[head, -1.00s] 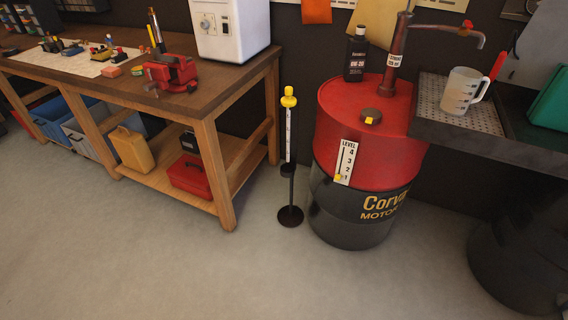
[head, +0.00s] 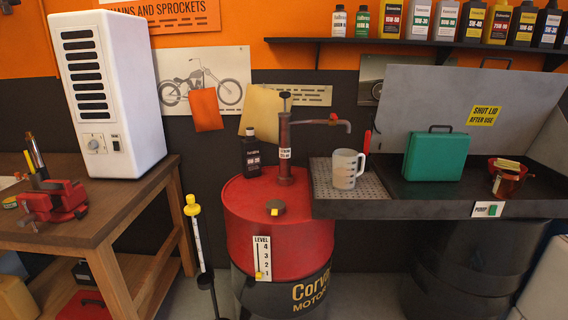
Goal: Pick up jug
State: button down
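The jug (head: 348,169) is a translucent, whitish measuring jug with dark markings and a handle on its right side. It stands upright on the perforated drip grate (head: 322,186) at the left end of the dark tray bench, under the spout of the pump (head: 285,150). A red-handled tool (head: 367,143) shows just behind its handle. My gripper is not in the head view.
A red and black oil drum (head: 265,235) stands left of the tray, with a black bottle (head: 251,155) on top. A green case (head: 436,156) sits right of the jug. A yellow-topped post (head: 192,207) stands between drum and wooden workbench (head: 105,192). A bottle shelf (head: 440,43) hangs above.

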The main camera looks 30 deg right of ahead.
aim_at(346, 161)
jog(key=l, duration=0.5)
jog(key=k+l, duration=0.15)
jog(key=l, duration=0.85)
jog(key=k+l+u, duration=0.1)
jog(key=l, duration=0.35)
jog(key=k+l, duration=0.15)
jog(key=l, duration=0.85)
jog(key=k+l, duration=0.15)
jog(key=l, duration=0.35)
jog(key=k+l+u, duration=0.1)
jog(key=l, duration=0.35)
